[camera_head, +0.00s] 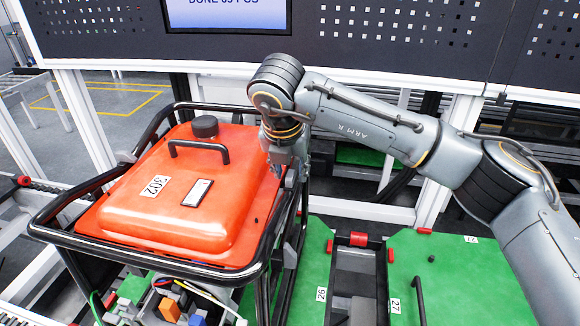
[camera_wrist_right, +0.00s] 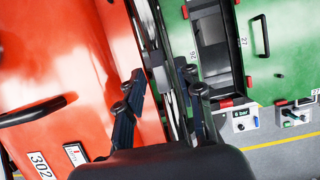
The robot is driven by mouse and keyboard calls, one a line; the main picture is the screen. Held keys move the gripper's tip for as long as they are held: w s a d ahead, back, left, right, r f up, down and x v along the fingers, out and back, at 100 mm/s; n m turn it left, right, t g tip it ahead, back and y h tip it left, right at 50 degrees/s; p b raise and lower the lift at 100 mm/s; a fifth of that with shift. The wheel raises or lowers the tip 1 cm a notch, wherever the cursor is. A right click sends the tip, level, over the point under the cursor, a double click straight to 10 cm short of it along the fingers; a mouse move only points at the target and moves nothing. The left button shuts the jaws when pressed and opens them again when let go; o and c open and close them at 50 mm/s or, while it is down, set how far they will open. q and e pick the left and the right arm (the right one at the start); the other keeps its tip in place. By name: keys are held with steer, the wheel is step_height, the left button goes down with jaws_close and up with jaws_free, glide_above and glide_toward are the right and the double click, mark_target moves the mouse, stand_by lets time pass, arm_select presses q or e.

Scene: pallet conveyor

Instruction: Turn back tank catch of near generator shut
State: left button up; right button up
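The near generator has an orange-red tank (camera_head: 170,205) marked 302, with a black cap (camera_head: 204,127) and a black handle (camera_head: 199,148), inside a black tube frame (camera_head: 150,262). My right gripper (camera_head: 287,172) points down at the tank's right edge, beside the frame. In the right wrist view, its two fingers (camera_wrist_right: 162,80) are apart, with the tank edge and frame rail below and between them. Nothing is visibly held. My left gripper is not in view.
Wires and coloured parts (camera_head: 170,305) sit at the generator's front. A perforated dark panel with a screen (camera_head: 228,12) stands behind, above a white frame.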

jaws_close()
